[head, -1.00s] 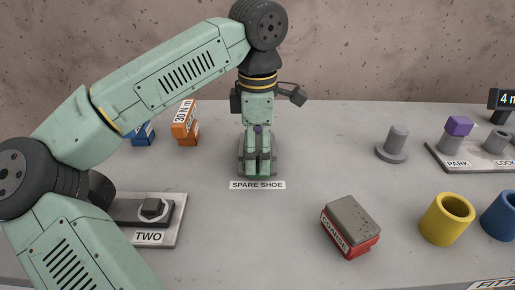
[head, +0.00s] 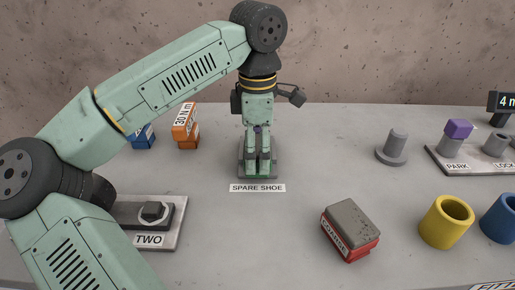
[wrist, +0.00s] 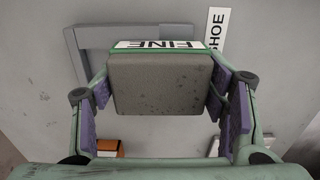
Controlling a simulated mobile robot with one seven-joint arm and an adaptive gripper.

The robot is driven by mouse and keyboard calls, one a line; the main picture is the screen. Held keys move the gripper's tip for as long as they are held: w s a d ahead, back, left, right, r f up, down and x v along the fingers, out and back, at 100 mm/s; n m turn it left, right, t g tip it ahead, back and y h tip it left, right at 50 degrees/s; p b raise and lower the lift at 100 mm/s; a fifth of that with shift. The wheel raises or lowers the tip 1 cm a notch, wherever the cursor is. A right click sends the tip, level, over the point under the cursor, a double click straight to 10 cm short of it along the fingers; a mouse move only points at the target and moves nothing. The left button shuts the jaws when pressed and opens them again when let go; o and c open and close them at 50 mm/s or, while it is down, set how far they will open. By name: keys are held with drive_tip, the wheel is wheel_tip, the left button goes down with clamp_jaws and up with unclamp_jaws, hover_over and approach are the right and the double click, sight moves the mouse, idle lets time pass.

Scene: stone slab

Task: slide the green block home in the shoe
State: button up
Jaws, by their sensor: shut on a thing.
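The green block (wrist: 160,85) is between my gripper's purple-padded fingers in the wrist view, its grey face towards the camera and a FINE label along its green edge. My gripper (head: 258,160) is shut on it and points down at the spare shoe. The grey shoe (head: 243,171) sits behind the SPARE SHOE label and is partly hidden by my fingers. In the wrist view the shoe's raised walls (wrist: 72,45) show beyond and left of the block. The block overlaps the shoe there; I cannot tell whether it touches the floor or walls.
A red block with a grey top (head: 350,228) lies front right. Yellow (head: 446,222) and blue (head: 500,217) cups stand further right. Orange (head: 186,128) and blue (head: 143,135) blocks stand behind left. A plate marked TWO (head: 174,230) lies front left.

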sight(258, 137)
drive_tip(key=shift+w+p, duration=0.6)
drive_tip(key=shift+w, duration=1.3)
drive_tip(key=o, duration=1.5)
wheel_tip(258, 137, up, 12)
